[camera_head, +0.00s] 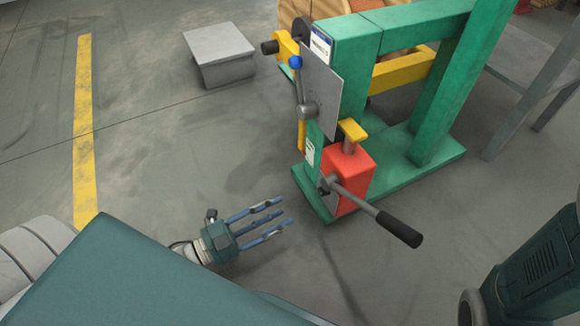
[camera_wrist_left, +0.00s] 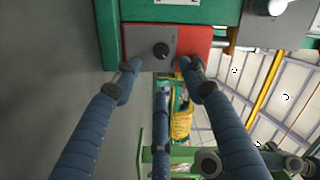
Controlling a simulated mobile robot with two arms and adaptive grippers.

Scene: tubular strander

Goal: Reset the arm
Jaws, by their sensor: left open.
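My left gripper (camera_head: 281,212) is open and empty, its blue fingers spread and pointing right toward the green machine frame (camera_head: 345,60). It is low over the floor, apart from the red box (camera_head: 352,180) and its lever with a black handle (camera_head: 398,229). In the left wrist view the fingers (camera_wrist_left: 158,75) frame the grey plate and black knob on the red box (camera_wrist_left: 195,42), with a gap between them. My left forearm is mostly hidden behind my own teal body. A piece of my right arm shows at the lower right; its gripper is out of view.
A second lever with a blue knob (camera_head: 295,62) stands on a grey plate above. A grey block (camera_head: 220,52) lies on the floor at the back. A grey metal stand (camera_head: 535,80) is at the right.

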